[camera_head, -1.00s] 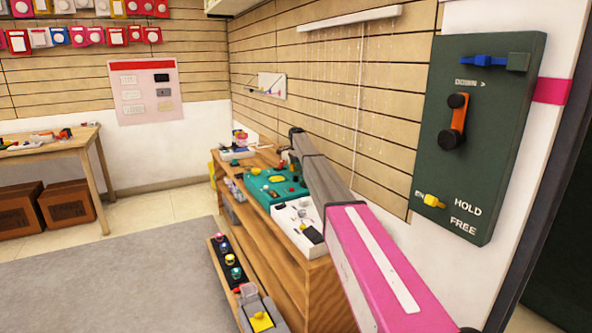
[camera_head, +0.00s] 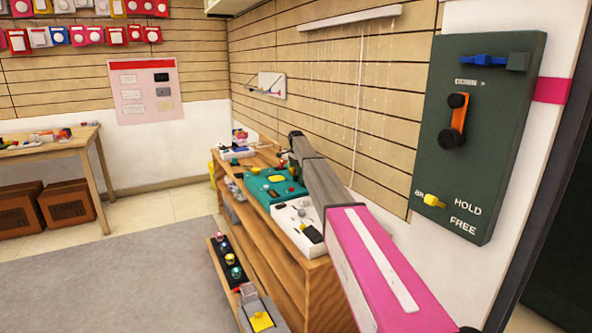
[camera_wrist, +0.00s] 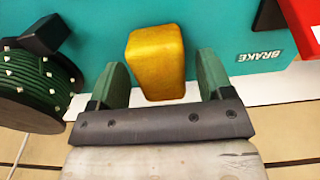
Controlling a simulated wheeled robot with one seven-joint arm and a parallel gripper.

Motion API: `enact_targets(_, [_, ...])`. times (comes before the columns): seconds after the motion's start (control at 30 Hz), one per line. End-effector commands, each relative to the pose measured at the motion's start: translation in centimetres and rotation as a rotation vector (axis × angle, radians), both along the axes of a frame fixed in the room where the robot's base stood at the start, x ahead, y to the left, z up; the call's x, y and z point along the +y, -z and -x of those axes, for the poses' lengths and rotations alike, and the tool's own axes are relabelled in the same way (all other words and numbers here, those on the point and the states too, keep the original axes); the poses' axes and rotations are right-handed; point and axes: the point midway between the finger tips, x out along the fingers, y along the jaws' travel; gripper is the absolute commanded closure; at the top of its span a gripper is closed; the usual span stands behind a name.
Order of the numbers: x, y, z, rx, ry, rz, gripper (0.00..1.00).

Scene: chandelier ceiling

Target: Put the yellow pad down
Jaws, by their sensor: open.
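In the wrist view, the yellow pad (camera_wrist: 156,58) is a rounded block in front of a teal surface marked BRAKE. My gripper (camera_wrist: 162,75) is open, with one green finger to the left of the pad and one to the right. Gaps show between the pad and both fingers, so it is not gripped. In the head view, my arm reaches over the shelf unit towards the teal board (camera_head: 268,190), and a small yellow patch (camera_head: 277,178) shows on that board.
In the wrist view, a dark green spool (camera_wrist: 38,88) stands left and a red part (camera_wrist: 300,20) lies upper right. In the head view, a white tray (camera_head: 297,238) lies nearer on the shelf unit, and a dark green wall panel (camera_head: 478,150) hangs right. The grey mat (camera_head: 110,275) is clear.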

Motion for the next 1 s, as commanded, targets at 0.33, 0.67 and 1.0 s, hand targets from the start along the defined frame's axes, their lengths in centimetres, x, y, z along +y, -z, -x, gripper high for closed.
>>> enact_targets(0.33, [0.0, -4.2, 0.0, -0.002, 0.000, 0.000, 0.27])
enact_targets(0.67, [0.0, -10.5, 0.0, -0.001, 0.000, 0.000, 0.27])
enact_targets(1.0, [0.0, -12.1, 0.0, 0.000, 0.000, 0.000, 0.27])
